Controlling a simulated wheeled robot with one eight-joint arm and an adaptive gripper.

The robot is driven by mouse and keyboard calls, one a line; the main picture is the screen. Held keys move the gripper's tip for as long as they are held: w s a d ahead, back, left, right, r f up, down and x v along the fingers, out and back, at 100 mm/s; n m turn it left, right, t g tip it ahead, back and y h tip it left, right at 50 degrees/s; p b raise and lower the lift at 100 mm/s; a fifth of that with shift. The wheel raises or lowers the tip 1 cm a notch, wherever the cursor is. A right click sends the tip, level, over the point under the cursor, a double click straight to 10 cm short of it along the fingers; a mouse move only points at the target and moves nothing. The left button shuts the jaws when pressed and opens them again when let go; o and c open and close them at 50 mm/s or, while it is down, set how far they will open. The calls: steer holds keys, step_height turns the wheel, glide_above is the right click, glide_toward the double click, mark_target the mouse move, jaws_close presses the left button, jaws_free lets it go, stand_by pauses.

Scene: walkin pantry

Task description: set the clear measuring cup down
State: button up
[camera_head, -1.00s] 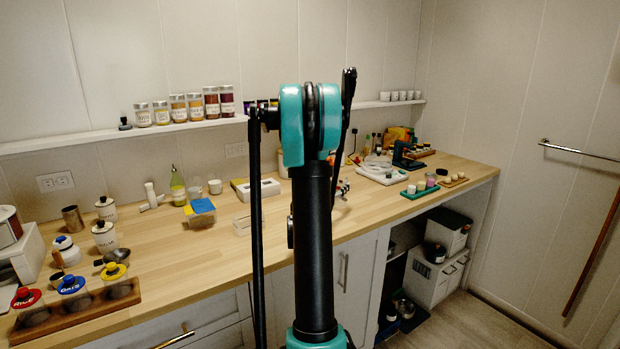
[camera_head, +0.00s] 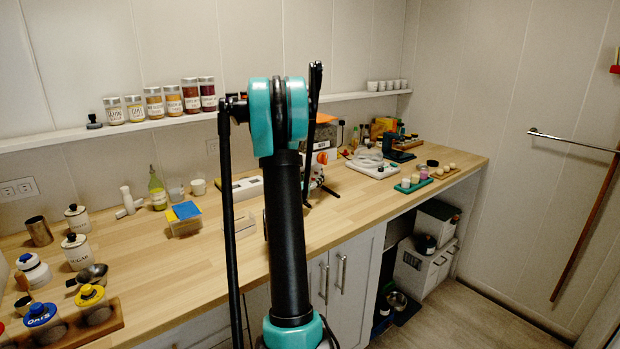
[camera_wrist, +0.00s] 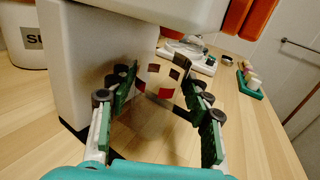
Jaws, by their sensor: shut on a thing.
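The clear measuring cup (camera_wrist: 160,78) shows in the wrist view as a see-through shape with red and dark marks, between the fingers of my gripper (camera_wrist: 158,100). My gripper is shut on it. The wood counter shows around and through the cup; I cannot tell whether its base touches the counter. In the head view my arm hides most of the gripper, and I cannot make out the cup there.
A white appliance body (camera_wrist: 82,75) stands close left of the gripper, with a white part overhanging above. Orange parts (camera_wrist: 247,17) hang at upper right. A green tray (camera_wrist: 250,83) with small jars lies farther right. Bare counter (camera_wrist: 245,135) lies at right.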

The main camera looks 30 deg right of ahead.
steer(key=o, duration=1.1)
steer(key=shift+o, duration=0.2)
steer(key=shift+s+a, duration=0.15)
steer(key=shift+a, duration=0.15)
steer(key=v, duration=1.1)
steer(key=shift+s+a, duration=0.15)
steer(key=shift+s, duration=0.05)
